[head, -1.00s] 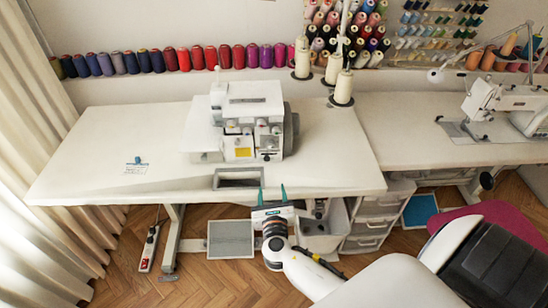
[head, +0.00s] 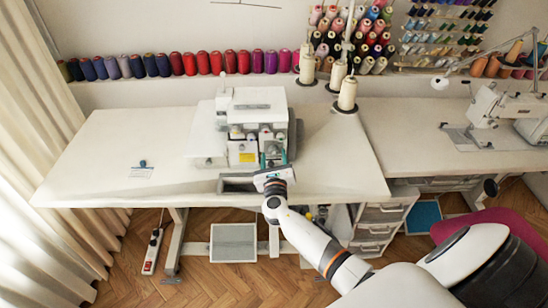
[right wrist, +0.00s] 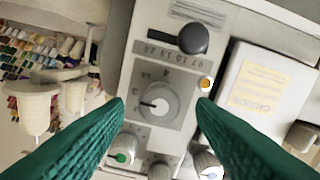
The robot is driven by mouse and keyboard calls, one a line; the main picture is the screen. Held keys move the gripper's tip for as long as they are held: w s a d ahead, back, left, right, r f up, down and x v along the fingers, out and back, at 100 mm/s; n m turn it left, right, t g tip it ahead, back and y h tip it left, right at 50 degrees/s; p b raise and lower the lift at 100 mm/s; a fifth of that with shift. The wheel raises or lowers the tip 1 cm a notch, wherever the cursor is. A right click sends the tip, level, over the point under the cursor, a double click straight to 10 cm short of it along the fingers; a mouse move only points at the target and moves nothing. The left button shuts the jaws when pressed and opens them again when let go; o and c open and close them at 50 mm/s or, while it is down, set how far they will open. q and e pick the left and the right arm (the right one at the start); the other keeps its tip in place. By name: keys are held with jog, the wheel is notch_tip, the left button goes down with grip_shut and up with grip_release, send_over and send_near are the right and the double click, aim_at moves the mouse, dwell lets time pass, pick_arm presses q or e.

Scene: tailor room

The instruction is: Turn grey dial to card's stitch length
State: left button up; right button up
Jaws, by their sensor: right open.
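The light grey dial (right wrist: 158,103) has a dark pointer aimed left and numerals around it on a grey plate. It is on the white sewing machine (head: 252,105) on the table. My right gripper (right wrist: 161,101) is open, its green fingertips on either side of the dial with gaps showing, empty. In the head view my right gripper (head: 274,158) is at the machine's front. A small card (head: 141,172) with a blue object at its top edge lies on the table's left; its writing is too small to read. My left gripper is out of view.
A dark knob (right wrist: 180,36) is above the dial; a green-marked knob (right wrist: 122,150) and other knobs are below. A white cover with a yellow caution label (right wrist: 254,90) is to the right. The table's left part is mostly clear.

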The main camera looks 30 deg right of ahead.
jog(key=shift+w+d, duration=0.1)
jog(key=shift+w, duration=0.1)
jog(key=c, duration=1)
